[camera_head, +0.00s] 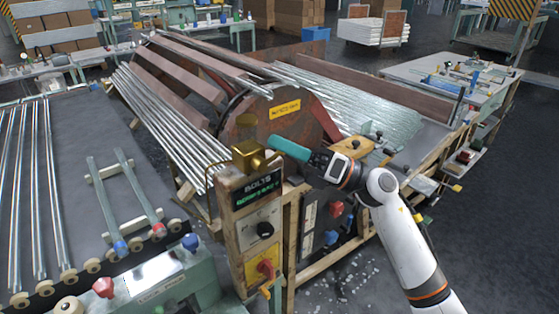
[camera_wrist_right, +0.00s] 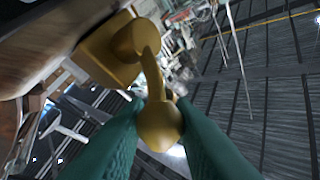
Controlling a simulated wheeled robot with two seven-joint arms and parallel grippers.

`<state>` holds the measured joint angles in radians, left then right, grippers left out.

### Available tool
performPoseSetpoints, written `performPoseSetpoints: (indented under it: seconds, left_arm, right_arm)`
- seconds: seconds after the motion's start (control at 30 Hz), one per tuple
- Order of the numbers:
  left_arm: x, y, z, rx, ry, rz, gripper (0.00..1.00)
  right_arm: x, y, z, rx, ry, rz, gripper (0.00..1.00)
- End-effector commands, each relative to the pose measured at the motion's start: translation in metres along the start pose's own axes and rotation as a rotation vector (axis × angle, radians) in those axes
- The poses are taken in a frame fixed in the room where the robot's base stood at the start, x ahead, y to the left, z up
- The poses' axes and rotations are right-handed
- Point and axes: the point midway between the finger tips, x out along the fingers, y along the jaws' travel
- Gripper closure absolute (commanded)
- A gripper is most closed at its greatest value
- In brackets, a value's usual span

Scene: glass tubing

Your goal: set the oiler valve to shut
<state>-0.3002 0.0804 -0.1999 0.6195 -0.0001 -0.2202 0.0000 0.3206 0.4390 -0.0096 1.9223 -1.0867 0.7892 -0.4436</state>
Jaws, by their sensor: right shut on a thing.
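The oiler valve (camera_head: 256,160) is a brass-yellow fitting with a small cup, on top of the wooden control post in the middle of the head view. In the right wrist view its yellow body (camera_wrist_right: 112,52) carries a curved lever ending in a round knob (camera_wrist_right: 160,125). My right gripper (camera_head: 274,146), with green fingers, reaches in from the right beside the valve. In the right wrist view the fingers (camera_wrist_right: 162,128) are shut on the lever's knob, one on each side. The fingertips partly hide the lever in the head view. My left gripper is not in view.
The control post (camera_head: 243,220) carries a green sign, a black knob (camera_head: 265,230) and a red-and-yellow switch (camera_head: 266,268). A large drum rack (camera_head: 245,125) with glass tubes stands behind. A bench with tubes (camera_head: 65,180) is at left, a grey table (camera_head: 440,75) at right.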

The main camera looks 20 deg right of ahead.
Motion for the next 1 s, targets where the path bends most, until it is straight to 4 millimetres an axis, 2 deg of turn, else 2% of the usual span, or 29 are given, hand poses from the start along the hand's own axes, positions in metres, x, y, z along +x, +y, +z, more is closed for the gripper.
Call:
performPoseSetpoints:
  seconds: [0.03,0.1,0.4,0.7,1.0]
  left_arm:
    - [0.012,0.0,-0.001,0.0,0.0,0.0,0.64]
    - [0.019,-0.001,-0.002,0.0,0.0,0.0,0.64]
    - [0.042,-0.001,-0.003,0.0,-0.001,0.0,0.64]
    - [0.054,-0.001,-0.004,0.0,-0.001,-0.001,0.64]
    - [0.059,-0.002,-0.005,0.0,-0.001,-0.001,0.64]
  right_arm:
    - [-0.004,0.005,0.005,0.032,0.033,-0.006,1.0]
    - [-0.006,0.008,0.006,0.078,0.081,-0.017,1.0]
    - [-0.015,0.017,0.011,0.27,0.276,-0.058,1.0]
    - [-0.019,0.023,0.015,0.414,0.423,-0.089,1.0]
    - [-0.021,0.025,0.018,0.482,0.495,-0.104,1.0]
